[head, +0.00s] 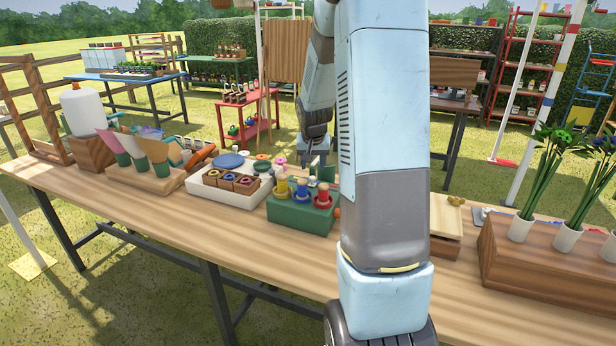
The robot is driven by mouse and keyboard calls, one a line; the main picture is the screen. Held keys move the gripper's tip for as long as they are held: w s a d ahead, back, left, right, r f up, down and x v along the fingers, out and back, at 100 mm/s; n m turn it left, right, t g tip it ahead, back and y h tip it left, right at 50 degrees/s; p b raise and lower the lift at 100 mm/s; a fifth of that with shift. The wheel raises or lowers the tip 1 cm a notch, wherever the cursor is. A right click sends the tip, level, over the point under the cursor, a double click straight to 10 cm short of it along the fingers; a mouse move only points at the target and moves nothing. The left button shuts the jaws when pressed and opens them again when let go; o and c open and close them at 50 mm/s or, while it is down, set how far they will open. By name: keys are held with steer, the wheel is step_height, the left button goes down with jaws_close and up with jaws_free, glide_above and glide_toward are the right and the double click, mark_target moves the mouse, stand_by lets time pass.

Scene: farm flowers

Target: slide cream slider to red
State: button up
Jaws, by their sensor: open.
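I cannot make out a cream slider or its red mark for certain; my arm hides part of the table's middle. A pale wooden box (445,220) with a small yellowish piece (455,201) on top stands just right of my arm, partly covered by it. A green block (297,216) holds red, yellow and blue spool-like pieces left of my arm. My gripper (314,160) is small and partly hidden behind these pieces, over the far side of the table. It is open, and I see nothing held in it.
A wooden table (150,215) spans the view. A white tray (225,192) with small pots, a wooden stand (140,177) with wrapped cones and a white jug (83,110) are at left. A wooden planter (545,262) with vases is at right. The table's front strip is clear.

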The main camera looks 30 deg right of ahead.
mark_target(313, 178)
steer(key=x, duration=0.6)
steer(key=shift+f, duration=0.25)
steer(key=shift+c, duration=0.4)
jaws_close()
